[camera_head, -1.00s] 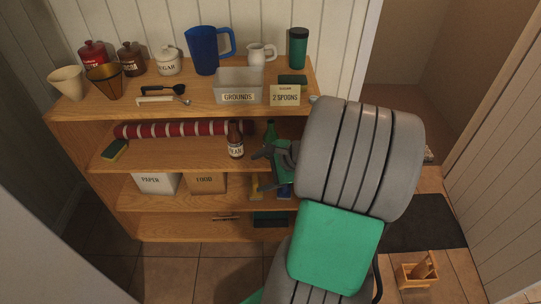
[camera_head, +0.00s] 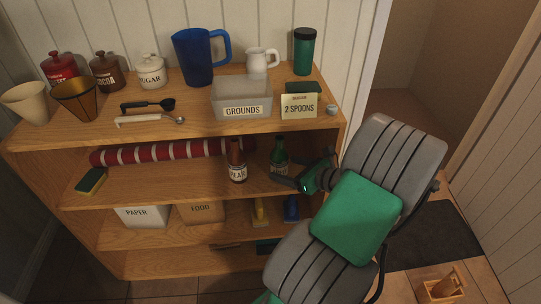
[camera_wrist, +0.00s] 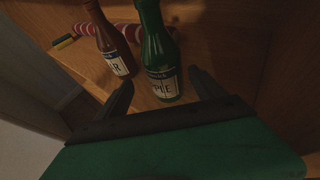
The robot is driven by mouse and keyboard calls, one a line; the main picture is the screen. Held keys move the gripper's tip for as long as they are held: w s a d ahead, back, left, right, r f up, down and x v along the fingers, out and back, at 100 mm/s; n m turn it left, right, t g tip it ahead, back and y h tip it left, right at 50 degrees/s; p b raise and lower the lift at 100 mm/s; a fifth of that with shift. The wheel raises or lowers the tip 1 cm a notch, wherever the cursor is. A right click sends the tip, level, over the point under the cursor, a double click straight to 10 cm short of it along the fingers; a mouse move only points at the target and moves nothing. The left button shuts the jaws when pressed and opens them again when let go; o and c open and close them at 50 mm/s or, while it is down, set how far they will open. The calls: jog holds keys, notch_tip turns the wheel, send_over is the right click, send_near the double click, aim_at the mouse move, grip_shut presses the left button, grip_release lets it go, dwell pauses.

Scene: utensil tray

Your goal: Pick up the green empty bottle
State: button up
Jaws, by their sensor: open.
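The green bottle (camera_head: 279,156) stands upright on the second shelf, to the right of a brown bottle (camera_head: 237,162) with a white label. In the wrist view the green bottle (camera_wrist: 161,60) stands just beyond the fingertips, nearer the right finger, and the brown bottle (camera_wrist: 114,50) is to its left. My gripper (camera_wrist: 160,88) is open and empty, its fingers spread toward the green bottle. In the head view my gripper (camera_head: 288,183) is at the front edge of that shelf, low and close to the green bottle. Contact cannot be told.
A red-and-white striped roll (camera_head: 160,152) lies behind the bottles, and a sponge (camera_head: 91,180) lies at the shelf's left. The top board with a grounds bin (camera_head: 241,98) is above.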

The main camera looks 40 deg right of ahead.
aim_at(273, 162)
jog(key=b+x, duration=0.1)
jog(key=x, duration=0.1)
jog(key=b+x, duration=0.1)
jog(key=x, duration=0.2)
jog(key=b+x, duration=0.1)
jog(key=x, duration=0.1)
jog(key=shift+w+d, duration=0.4)
jog(key=shift+d, duration=0.05)
jog(key=c, duration=1.7)
